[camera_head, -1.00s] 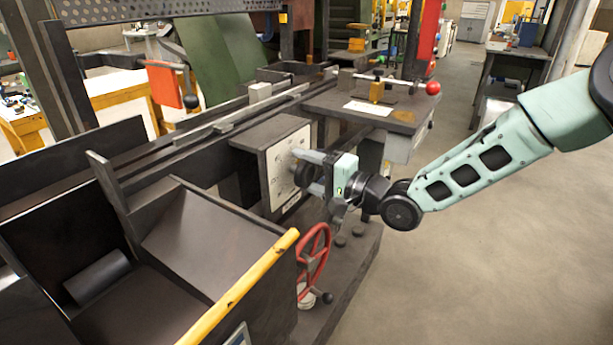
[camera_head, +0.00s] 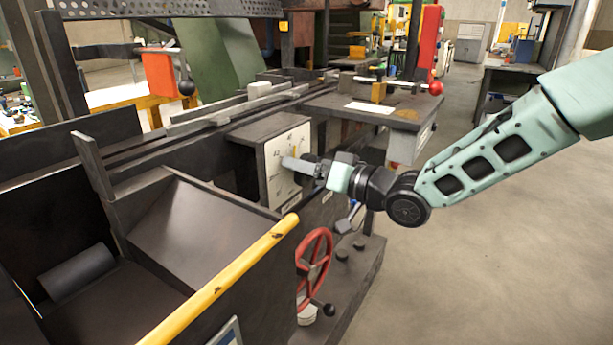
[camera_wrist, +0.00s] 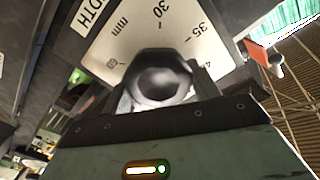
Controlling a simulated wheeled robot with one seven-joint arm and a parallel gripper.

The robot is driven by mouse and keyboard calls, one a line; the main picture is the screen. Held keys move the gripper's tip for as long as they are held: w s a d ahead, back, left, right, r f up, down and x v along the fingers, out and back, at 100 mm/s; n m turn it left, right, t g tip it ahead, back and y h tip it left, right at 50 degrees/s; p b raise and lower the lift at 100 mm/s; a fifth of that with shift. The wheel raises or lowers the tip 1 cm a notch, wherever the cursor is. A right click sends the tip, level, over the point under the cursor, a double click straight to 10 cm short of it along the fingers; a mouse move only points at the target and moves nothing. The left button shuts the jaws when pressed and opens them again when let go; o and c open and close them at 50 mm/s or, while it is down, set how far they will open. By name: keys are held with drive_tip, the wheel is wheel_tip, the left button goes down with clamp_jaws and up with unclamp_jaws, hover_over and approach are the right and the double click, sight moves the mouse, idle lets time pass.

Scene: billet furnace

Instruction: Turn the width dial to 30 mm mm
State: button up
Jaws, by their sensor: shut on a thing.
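The width dial's pale plate (camera_head: 286,160) faces right on a dark box beside the machine's rail. In the wrist view the plate (camera_wrist: 122,32) shows WIDTH, mm and the marks 30, 35 and 40, turned in the picture. The dial's round black knob (camera_wrist: 163,75) sits below the 30 mark in that view. My gripper (camera_head: 294,164) reaches in from the right and is shut on the knob, with its fingers close to the plate. In the head view the fingers hide the knob. I cannot make out the pointer or the value it shows.
A red handwheel (camera_head: 314,262) stands below my gripper. A yellow rail (camera_head: 222,282) edges the dark bin at the front. A table (camera_head: 385,110) with a red-balled lever (camera_head: 436,88) is above and behind. The floor at right is clear.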

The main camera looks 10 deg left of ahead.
drive_tip(key=n+b, duration=0.1)
drive_tip(key=n, duration=0.1)
drive_tip(key=n+b, duration=0.1)
drive_tip(key=n, duration=0.1)
drive_tip(key=shift+s+f+b, duration=0.15)
drive_tip(key=shift+f+b, duration=0.1)
drive_tip(key=shift+b, duration=0.1)
drive_tip(key=n+b, duration=0.6)
drive_tip(key=n, duration=0.1)
drive_tip(key=shift+s+a+f+b, duration=0.1)
drive_tip(key=shift+s+b, duration=0.05)
drive_tip(key=shift+b, duration=0.2)
drive_tip(key=n+b, duration=0.3)
drive_tip(key=shift+f+n+b, duration=0.1)
drive_tip(key=shift+n+b, duration=0.2)
drive_tip(key=shift+n, duration=0.1)
drive_tip(key=n+b, duration=0.3)
drive_tip(key=shift+s+n+b, duration=0.1)
drive_tip(key=shift+n+b, duration=0.2)
drive_tip(key=shift+b, duration=0.05)
drive_tip(key=n+b, duration=0.3)
drive_tip(key=shift+f+n+b, duration=0.15)
drive_tip(key=shift+n+b, duration=0.15)
drive_tip(key=shift+b, duration=0.1)
drive_tip(key=n+b, duration=0.4)
drive_tip(key=shift+n+b, duration=1.2)
drive_tip(key=shift+n, duration=0.4)
